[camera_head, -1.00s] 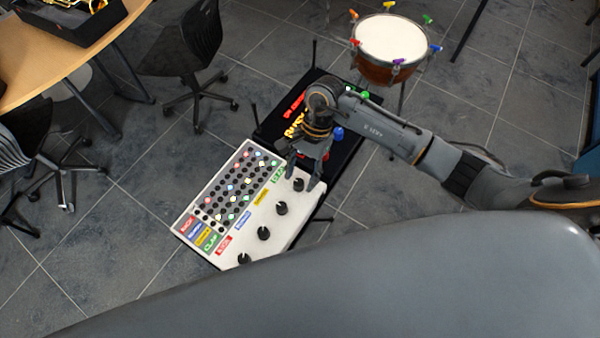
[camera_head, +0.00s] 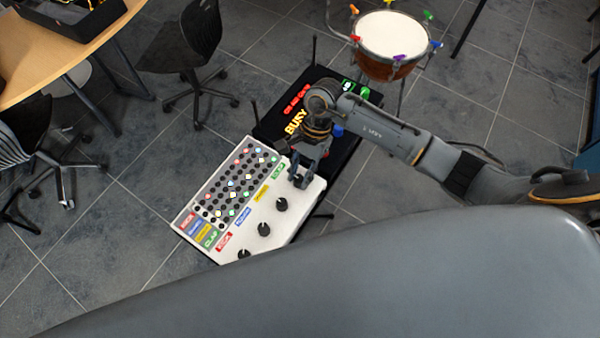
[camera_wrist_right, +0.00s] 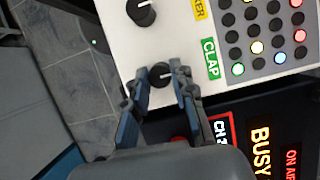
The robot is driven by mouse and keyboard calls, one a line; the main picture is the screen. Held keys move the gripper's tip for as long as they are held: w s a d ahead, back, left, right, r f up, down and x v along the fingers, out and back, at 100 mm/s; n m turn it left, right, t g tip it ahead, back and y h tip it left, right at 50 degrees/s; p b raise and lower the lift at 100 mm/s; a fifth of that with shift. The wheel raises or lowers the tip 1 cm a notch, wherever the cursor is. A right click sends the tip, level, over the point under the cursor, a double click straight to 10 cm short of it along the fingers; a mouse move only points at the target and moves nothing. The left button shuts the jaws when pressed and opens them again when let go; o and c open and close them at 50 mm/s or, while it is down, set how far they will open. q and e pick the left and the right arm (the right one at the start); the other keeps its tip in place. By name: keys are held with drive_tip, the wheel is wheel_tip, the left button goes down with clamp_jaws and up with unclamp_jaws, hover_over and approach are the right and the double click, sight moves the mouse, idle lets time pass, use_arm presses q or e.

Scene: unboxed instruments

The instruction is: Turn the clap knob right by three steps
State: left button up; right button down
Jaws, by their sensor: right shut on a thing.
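The white drum-machine panel (camera_head: 262,222) lies in the middle of the head view, with a row of black knobs along its near right side. The clap knob (camera_wrist_right: 161,75) is the end knob beside the green CLAP label (camera_wrist_right: 210,58) in the right wrist view. A white mark shows on its top. My right gripper (camera_head: 300,184) is over this knob in the head view. In the right wrist view its two fingers (camera_wrist_right: 160,90) stand on either side of the knob, shut on it. My left gripper is not in view.
A black display box (camera_head: 345,165) with lit words adjoins the panel's far end. A drum (camera_head: 388,45) with coloured clamps stands beyond. Other knobs (camera_head: 281,204) line the panel. A black chair (camera_head: 195,55) stands at the upper left. Tiled floor (camera_head: 110,210) lies left of the panel.

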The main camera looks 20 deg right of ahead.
drive_tip(key=m+b, duration=0.1)
drive_tip(key=m+t+b, duration=0.1)
drive_tip(key=b, duration=0.1)
drive_tip(key=m+b, duration=0.2)
drive_tip(key=shift+s+d+f+t+y, duration=0.1)
drive_tip(key=shift+f+t+y, duration=0.15)
drive_tip(key=shift+t+y, duration=0.05)
drive_tip(key=m+t+b, duration=0.1)
drive_tip(key=m+b, duration=0.2)
drive_tip(key=shift+s+m, duration=0.1)
drive_tip(key=shift+m, duration=0.2)
drive_tip(key=m+t+b, duration=0.1)
drive_tip(key=m+b, duration=0.1)
drive_tip(key=m, duration=0.1)
drive_tip(key=shift+s+m+t+b, duration=0.1)
drive_tip(key=shift+m+t+b, duration=0.2)
drive_tip(key=shift+t+b, duration=0.1)
drive_tip(key=m+t+b, duration=0.1)
drive_tip(key=m+b, duration=0.1)
drive_tip(key=m, duration=0.1)
drive_tip(key=shift+r+m, duration=0.1)
drive_tip(key=shift+m, duration=0.2)
drive_tip(key=shift+s+r+m+t+h+b, duration=0.15)
drive_tip(key=shift+m+t+h+b, duration=0.4)
drive_tip(key=shift+m+b, duration=0.75)
drive_tip(key=c, duration=1.1)
unclamp_jaws()
